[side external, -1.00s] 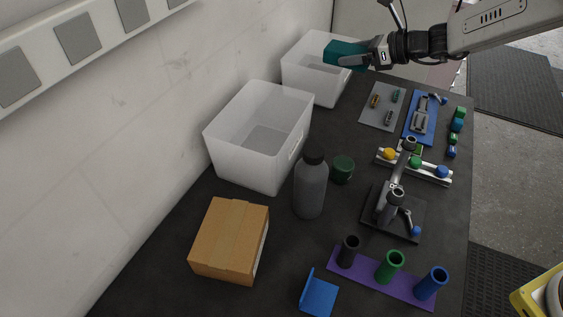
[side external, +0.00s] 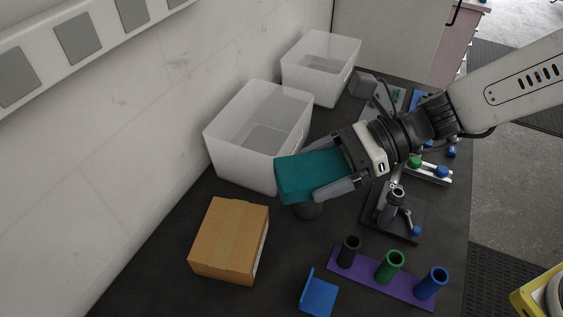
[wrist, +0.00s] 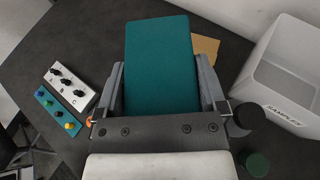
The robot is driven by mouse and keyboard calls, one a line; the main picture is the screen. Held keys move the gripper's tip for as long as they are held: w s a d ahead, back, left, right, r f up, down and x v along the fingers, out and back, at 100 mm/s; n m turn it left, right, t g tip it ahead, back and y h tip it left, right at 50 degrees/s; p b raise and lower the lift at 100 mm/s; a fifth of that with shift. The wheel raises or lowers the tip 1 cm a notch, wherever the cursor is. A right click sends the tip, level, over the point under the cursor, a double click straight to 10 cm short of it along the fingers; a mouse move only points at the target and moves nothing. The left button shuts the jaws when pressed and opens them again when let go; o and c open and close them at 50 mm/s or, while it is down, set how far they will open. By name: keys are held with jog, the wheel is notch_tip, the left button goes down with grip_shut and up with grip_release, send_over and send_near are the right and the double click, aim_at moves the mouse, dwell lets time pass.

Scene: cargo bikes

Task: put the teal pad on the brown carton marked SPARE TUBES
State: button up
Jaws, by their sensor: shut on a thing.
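The teal pad (side external: 311,176) is held in my gripper (side external: 330,172), raised above the table in the side external view. In the wrist view the pad (wrist: 160,68) stretches out between the two fingers of my gripper (wrist: 165,92). The brown carton (side external: 230,238) stands closed on the dark table, below and to the left of the pad, apart from it. A corner of the carton (wrist: 206,48) shows behind the pad in the wrist view; the pad hides the rest. No marking is readable on the carton.
A translucent bin (side external: 257,125) stands behind the pad, with a second bin (side external: 320,65) farther back. A purple rack (side external: 380,278) with tubes and a blue bracket (side external: 319,297) stand at the front.

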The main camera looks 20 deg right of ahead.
jog(key=s+a+f+n+g, duration=0.1)
jog(key=s+f, duration=0.4)
jog(key=shift+s+g, duration=0.2)
jog(key=shift+g, duration=0.1)
dwell(0.4)
jog(key=shift+a+f, duration=0.1)
send_over(251, 237)
jog(key=f, duration=0.8)
jog(key=shift+s+d+f, duration=0.2)
jog(key=shift+s+d, duration=0.1)
jog(key=shift+s, duration=0.05)
jog(key=shift+w+a+f, duration=0.25)
jog(key=shift+w+f, duration=0.05)
jog(key=shift+f, duration=0.15)
